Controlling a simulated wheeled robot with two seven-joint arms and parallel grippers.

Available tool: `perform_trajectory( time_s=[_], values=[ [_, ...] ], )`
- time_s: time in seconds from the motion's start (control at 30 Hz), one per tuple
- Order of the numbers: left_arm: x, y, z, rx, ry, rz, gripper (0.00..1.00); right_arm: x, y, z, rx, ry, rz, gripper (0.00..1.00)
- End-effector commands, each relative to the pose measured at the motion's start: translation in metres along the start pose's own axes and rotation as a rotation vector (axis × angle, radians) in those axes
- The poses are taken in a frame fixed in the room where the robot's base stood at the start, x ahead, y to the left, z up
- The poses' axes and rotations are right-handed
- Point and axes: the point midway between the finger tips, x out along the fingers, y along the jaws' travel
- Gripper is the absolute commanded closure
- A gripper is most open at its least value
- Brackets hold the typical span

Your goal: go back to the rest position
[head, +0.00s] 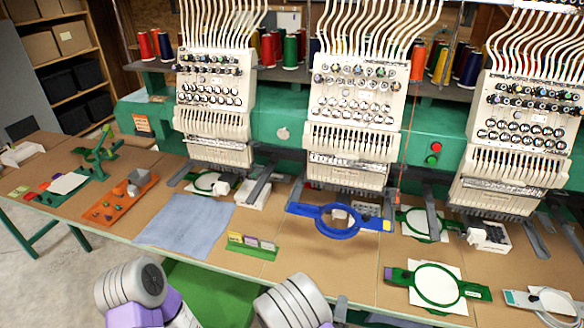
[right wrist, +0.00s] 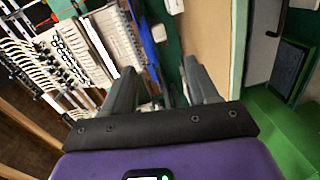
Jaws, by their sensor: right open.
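My right gripper (right wrist: 160,76) shows in the right wrist view with its two grey fingers spread apart and nothing between them. In the head view only a small dark part of it shows at the bottom edge, next to my right arm, in front of the table. My left arm shows at the bottom left of the head view, but its gripper is out of the picture. A blue hoop (head: 316,211) sits at the middle embroidery head (head: 352,110), apart from my right gripper; part of its blue frame also shows in the right wrist view.
The brown table (head: 320,268) runs across in front of me. It holds a blue-grey cloth (head: 185,226), a green card holder (head: 252,247), a green hoop (head: 437,285) on white fabric and an orange tray (head: 117,202). Floor is clear at lower left.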

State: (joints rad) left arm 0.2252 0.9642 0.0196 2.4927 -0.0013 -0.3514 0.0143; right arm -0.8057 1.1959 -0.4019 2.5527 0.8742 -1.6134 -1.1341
Motion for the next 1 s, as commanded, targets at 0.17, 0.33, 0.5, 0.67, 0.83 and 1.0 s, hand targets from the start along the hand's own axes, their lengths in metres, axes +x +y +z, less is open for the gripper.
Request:
perform_trajectory(
  time_s=[0.17,0.33,0.5,0.67,0.83,1.0],
  values=[
    [0.002,-0.001,-0.002,0.001,0.004,0.000,1.00,0.004,-0.048,0.018,0.187,-0.073,-0.209,0.41],
    [0.004,-0.001,-0.001,0.001,0.002,0.000,1.00,-0.003,-0.098,0.032,0.406,-0.174,-0.435,0.41],
    [0.007,-0.002,-0.001,0.000,0.002,0.000,1.00,-0.027,-0.156,0.042,0.715,-0.351,-0.733,0.41],
    [0.010,-0.004,-0.002,0.001,0.003,0.000,1.00,-0.067,-0.198,0.039,1.049,-0.595,-1.045,0.41],
    [0.013,-0.004,-0.002,0.001,0.002,0.000,1.00,-0.100,-0.209,0.036,1.266,-0.821,-1.271,0.41],
    [0.014,-0.005,-0.002,0.000,0.002,0.000,1.00,-0.116,-0.209,0.036,1.344,-0.942,-1.370,0.41]
  ],
)
